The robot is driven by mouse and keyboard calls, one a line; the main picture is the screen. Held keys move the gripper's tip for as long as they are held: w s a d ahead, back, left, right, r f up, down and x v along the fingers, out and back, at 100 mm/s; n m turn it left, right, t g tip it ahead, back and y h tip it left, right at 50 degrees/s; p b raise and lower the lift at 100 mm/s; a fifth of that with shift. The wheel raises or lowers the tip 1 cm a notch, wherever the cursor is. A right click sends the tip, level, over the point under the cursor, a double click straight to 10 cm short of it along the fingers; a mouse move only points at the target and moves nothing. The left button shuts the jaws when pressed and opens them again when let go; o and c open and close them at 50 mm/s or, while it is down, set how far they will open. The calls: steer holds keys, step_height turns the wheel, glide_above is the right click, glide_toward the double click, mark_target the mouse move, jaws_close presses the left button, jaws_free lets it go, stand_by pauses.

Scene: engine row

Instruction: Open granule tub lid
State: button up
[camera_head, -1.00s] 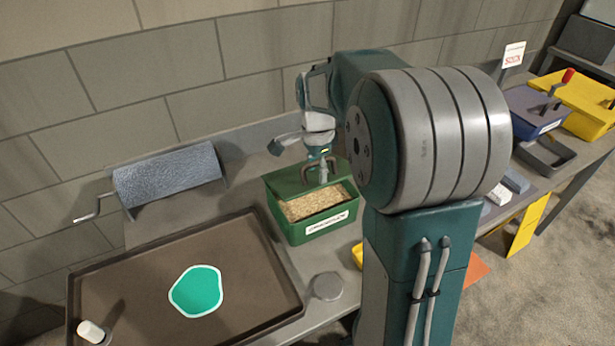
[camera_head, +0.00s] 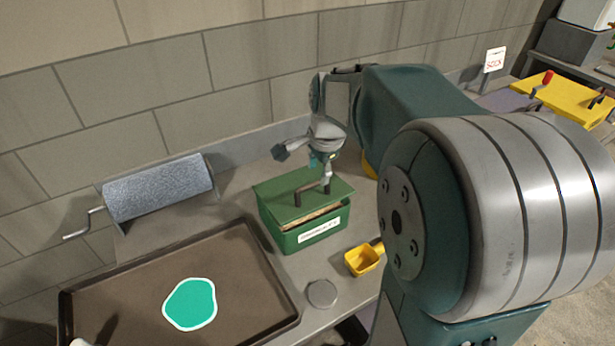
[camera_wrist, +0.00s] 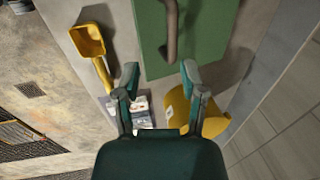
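The green granule tub (camera_head: 285,239) stands on the bench right of the tray, with a white label on its front. Its flat green lid (camera_head: 275,194) lies over the top, with a thin strip of pale granules (camera_head: 312,218) showing along the front edge. A brown bar handle (camera_head: 311,190) stands on the lid. My gripper (camera_head: 327,180) is just above the handle's right end. In the wrist view my gripper (camera_wrist: 160,72) is open with nothing between its fingers. The handle (camera_wrist: 172,35) and lid (camera_wrist: 207,35) show beyond the fingertips.
A yellow scoop (camera_head: 363,260) and a grey round disc (camera_head: 321,294) lie in front of the tub. A brown tray (camera_head: 250,310) with a teal patch and a grey roller with a crank (camera_head: 160,190) are on the left. The wall is close behind.

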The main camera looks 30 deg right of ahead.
steer(key=s+a+r+n+t, duration=0.1)
steer(key=s+a+r+n, duration=0.3)
steer(key=s+a+n, duration=0.1)
steer(key=shift+s+a+r+n, duration=0.25)
steer(key=shift+s+a+n, duration=0.05)
steer(key=shift+a+n, duration=0.1)
steer(key=shift+d, duration=0.1)
